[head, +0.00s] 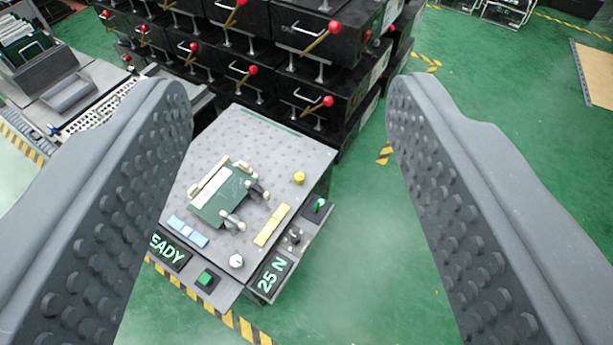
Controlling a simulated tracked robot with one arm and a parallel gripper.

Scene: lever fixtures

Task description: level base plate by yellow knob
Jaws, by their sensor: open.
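The yellow knob (299,178) is a small round knob on the right part of a grey base plate (285,150). The base plate is the dotted top of a low fixture, turned at an angle in the picture. A white knob (236,261) sits at its near corner. My gripper (290,95) is open and empty, with one wide studded finger at each side of the picture. The fixture shows between the fingers, apart from both. Whether the plate is level cannot be told.
A display (271,277) reads "25 N". Black boxes (330,70) with red-knobbed levers are stacked behind. Green floor (365,260) is clear at right.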

